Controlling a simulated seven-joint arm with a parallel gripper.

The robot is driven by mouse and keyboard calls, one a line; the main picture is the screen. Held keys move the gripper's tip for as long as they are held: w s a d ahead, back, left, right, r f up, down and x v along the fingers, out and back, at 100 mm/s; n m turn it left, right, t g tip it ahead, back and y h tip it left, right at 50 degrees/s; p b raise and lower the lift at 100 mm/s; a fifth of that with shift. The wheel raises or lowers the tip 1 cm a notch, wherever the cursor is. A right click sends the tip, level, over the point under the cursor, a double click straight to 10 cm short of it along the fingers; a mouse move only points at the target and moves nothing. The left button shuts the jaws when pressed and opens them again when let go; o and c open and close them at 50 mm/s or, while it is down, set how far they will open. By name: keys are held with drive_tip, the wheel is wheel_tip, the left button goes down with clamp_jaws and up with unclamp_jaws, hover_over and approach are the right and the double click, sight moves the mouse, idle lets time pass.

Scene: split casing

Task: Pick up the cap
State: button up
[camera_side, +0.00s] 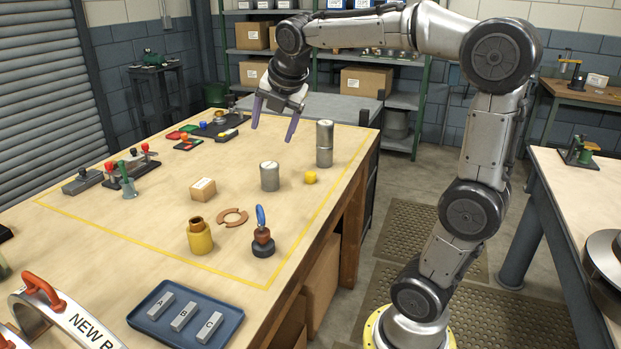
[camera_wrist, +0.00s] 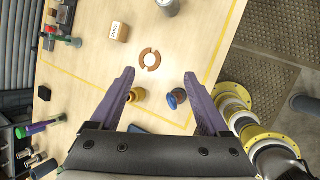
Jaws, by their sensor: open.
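My gripper (camera_side: 273,126) is open and empty, with its two purple fingers pointing down above the far part of the bench; its fingers also show in the wrist view (camera_wrist: 160,75). A tall silver cylinder (camera_side: 324,145) with a seam around it stands at the far right of the marked area. A shorter silver cylinder (camera_side: 270,177) with a mark on its top stands nearer, partly cut off at the top of the wrist view (camera_wrist: 167,5). A small yellow round piece (camera_side: 311,177) lies right of it. I cannot tell for certain which part is the cap.
A split copper ring (camera_side: 232,217), a yellow jar (camera_side: 200,238), a blue-handled tool (camera_side: 262,238) and a small box (camera_side: 203,189) stand nearby. A blue tray (camera_side: 150,309) holds lettered blocks at the front. Clamps and levers (camera_side: 83,181) line the left.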

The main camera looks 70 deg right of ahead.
drive_tip(key=w+d+f+n+g, duration=0.2)
drive_tip(key=w+d+f, duration=0.15)
drive_tip(key=d, duration=0.65)
drive_tip(key=m+g, duration=0.2)
approach(310, 174)
drive_tip(key=x, duration=0.9)
drive_tip(key=shift+f, duration=0.15)
clamp_jaws()
